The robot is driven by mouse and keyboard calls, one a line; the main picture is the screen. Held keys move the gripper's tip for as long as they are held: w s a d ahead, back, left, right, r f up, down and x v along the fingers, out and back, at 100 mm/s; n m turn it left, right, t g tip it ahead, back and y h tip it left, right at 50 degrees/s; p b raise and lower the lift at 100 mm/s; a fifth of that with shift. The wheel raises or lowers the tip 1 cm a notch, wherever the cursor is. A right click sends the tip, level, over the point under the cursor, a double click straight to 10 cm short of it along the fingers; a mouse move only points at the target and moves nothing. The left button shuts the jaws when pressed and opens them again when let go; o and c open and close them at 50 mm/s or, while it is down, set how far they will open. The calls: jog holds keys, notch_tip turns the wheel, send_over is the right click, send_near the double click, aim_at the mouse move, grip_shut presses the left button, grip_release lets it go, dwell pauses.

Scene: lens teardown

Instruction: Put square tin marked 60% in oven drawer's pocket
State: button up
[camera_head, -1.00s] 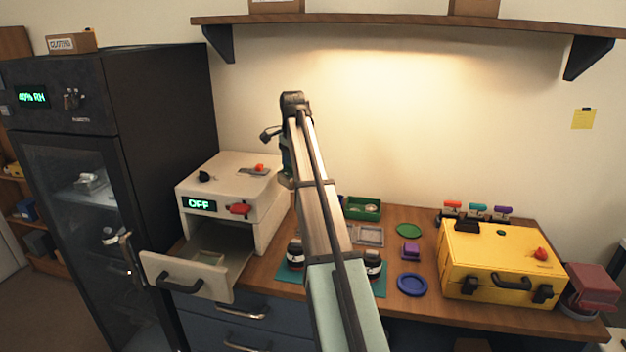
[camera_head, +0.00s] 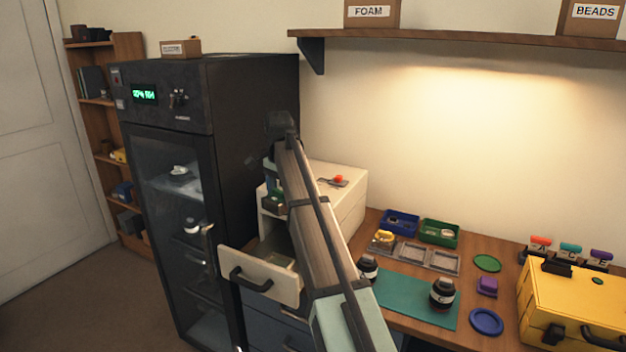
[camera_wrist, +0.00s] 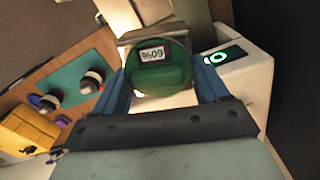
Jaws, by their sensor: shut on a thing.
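My gripper (camera_wrist: 162,80) is shut on the square tin (camera_wrist: 165,78), its blue fingers on either side of it. The tin has a green top, a metal-coloured square body and a white label that appears to read 60%. In the head view the tin (camera_head: 274,203) is small and partly hidden by my arm, in front of the white oven (camera_head: 345,185) and above its drawer. The oven drawer (camera_head: 258,277) is pulled open. Its inside is partly hidden behind my arm, and I cannot make out the pocket clearly.
A dark cabinet (camera_head: 250,120) stands close left of the oven. On the bench are a teal mat (camera_head: 405,298) with black lens parts, small trays (camera_head: 445,262), a green disc (camera_head: 487,263), a blue ring (camera_head: 486,321) and a yellow case (camera_head: 575,305). Open floor lies at lower left.

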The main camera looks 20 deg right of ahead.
jog(key=shift+s+a+f+n, duration=0.4)
jog(key=shift+a+f+n, duration=0.1)
jog(key=shift+f, duration=2.2)
jog(key=shift+s+a+f+n, duration=0.4)
jog(key=shift+a+f+n, duration=0.1)
jog(key=shift+f, duration=2.15)
jog(key=shift+s+a+f+n, duration=0.4)
jog(key=shift+f+n, duration=0.1)
jog(key=shift+f, duration=2.2)
jog(key=shift+f, duration=1.25)
jog(key=o, duration=1.1)
jog(key=shift+r, duration=0.1)
jog(key=shift+r, duration=4.4)
